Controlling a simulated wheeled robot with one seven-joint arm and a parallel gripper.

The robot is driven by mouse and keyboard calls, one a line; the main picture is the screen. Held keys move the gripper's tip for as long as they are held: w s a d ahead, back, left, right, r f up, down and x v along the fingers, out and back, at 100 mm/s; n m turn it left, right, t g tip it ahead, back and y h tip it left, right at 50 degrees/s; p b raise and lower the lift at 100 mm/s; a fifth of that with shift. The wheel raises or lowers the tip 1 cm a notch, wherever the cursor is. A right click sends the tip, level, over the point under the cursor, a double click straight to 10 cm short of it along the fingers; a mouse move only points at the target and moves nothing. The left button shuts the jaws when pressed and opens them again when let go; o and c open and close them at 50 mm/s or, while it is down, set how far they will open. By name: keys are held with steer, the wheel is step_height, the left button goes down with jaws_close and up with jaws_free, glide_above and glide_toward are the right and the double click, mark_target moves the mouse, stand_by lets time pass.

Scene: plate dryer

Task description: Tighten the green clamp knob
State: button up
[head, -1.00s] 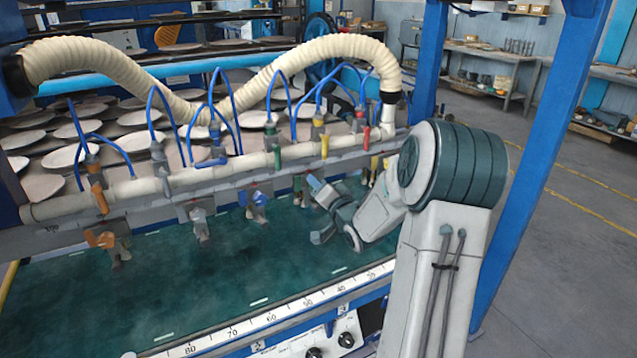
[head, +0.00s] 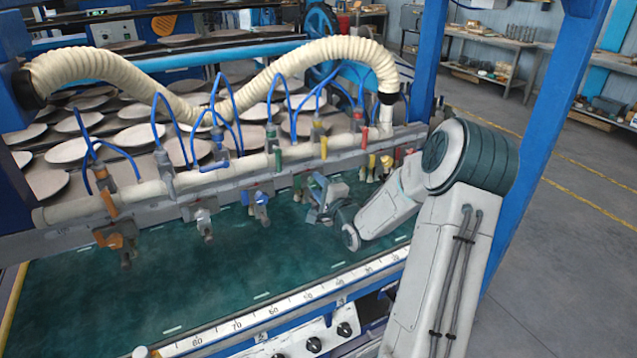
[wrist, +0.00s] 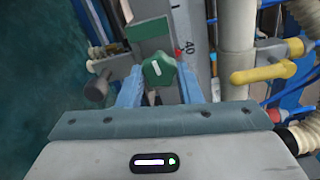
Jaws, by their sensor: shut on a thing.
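The green clamp knob (wrist: 160,69) is a lobed knob with a white mark on its face, at the centre of the wrist view. My gripper (wrist: 160,84) has its two blue fingers on either side of the knob and is shut on it. In the head view my gripper (head: 318,196) is at the rail, right of the blue clamp (head: 258,204). It largely hides the knob there. A green block (wrist: 148,29) sits just beyond the knob on the grey clamp body.
Orange (head: 116,241) and grey (head: 203,217) clamps hang farther left along the rail. The cream pipe (head: 235,165) with coloured valve handles and blue hoses runs above. A yellow handle (wrist: 262,73) lies right of my gripper. The green belt (head: 200,290) below is clear.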

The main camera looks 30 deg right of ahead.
steer(key=shift+m, duration=0.6)
steer(key=o, duration=1)
steer(key=shift+c, duration=0.2)
steer(key=s+b, duration=0.1)
steer(key=s, duration=1.2)
steer(key=shift+s+d, duration=0.2)
steer(key=shift+s, duration=0.2)
